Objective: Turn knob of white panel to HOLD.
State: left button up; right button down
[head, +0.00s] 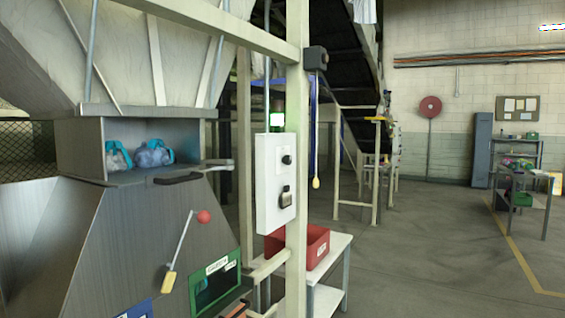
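The white panel (270,183) is fixed beside a cream post left of the middle in the head view. Its front face is seen at a steep angle. A dark round knob (287,160) sits on the upper part of that face. A second dark control with a lighter plate (286,197) sits below it. The knob's pointer and any HOLD lettering are too small to read. Neither of my grippers shows in the head view.
A cream post (297,150) stands right against the panel. A red bin (312,245) rests on a white table (335,245) below it. A metal machine with a red-ball lever (204,217) stands at left. Open floor (440,250) lies to the right.

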aim_at(287, 160)
jog(key=i+l+z, duration=0.1)
jog(key=i+l, duration=1)
jog(key=i, duration=0.15)
jog(key=k+z, duration=0.05)
